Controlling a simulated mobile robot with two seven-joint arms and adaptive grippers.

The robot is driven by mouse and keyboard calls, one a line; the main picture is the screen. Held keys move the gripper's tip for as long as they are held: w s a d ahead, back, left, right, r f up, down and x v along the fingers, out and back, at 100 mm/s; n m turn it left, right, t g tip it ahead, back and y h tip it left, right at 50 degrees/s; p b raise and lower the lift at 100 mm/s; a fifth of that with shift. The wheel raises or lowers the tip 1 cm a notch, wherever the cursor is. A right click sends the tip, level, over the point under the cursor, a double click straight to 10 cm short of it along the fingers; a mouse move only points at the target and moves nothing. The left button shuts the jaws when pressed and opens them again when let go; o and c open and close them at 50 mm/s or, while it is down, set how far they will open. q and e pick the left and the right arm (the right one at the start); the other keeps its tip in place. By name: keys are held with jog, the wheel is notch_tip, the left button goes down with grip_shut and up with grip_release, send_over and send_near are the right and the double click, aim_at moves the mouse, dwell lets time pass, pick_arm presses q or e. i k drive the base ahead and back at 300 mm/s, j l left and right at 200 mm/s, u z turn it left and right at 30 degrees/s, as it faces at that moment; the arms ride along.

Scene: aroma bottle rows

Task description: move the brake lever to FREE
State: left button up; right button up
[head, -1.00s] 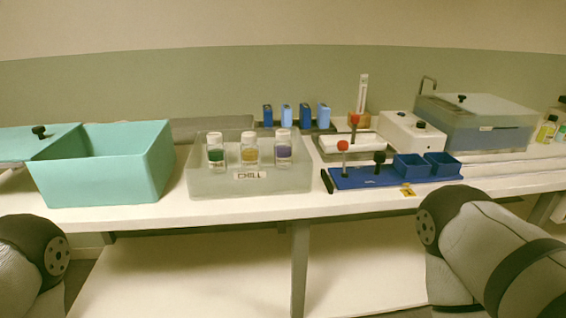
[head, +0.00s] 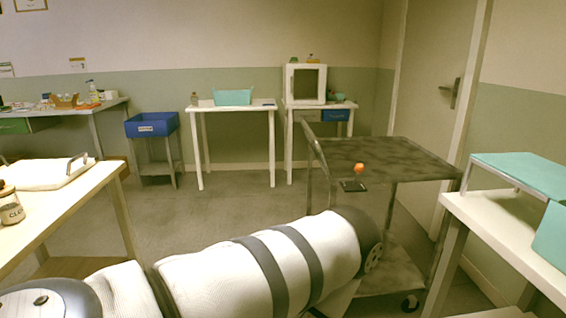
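A dark, worn-looking cart (head: 400,156) with a curved handle rail on its left side stands right of centre in the head view. An orange-red knob (head: 359,167), which looks like the brake lever's, sits at the cart top's near edge above a small dark plate (head: 353,185). Any lettering there is too small to read, so I cannot tell the lever's setting. One of my arms crosses the bottom of the view, its rounded joint in front of the cart's lower part. Neither gripper is in view.
A white table with a teal tray (head: 540,172) stands close on the cart's right. A bench (head: 70,200) is at near left. A blue bin (head: 152,124), a white table (head: 230,105) and a white cabinet (head: 306,84) line the back. Open floor (head: 235,200) lies between.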

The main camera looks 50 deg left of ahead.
aim_at(359, 168)
jog(key=u, duration=1.15)
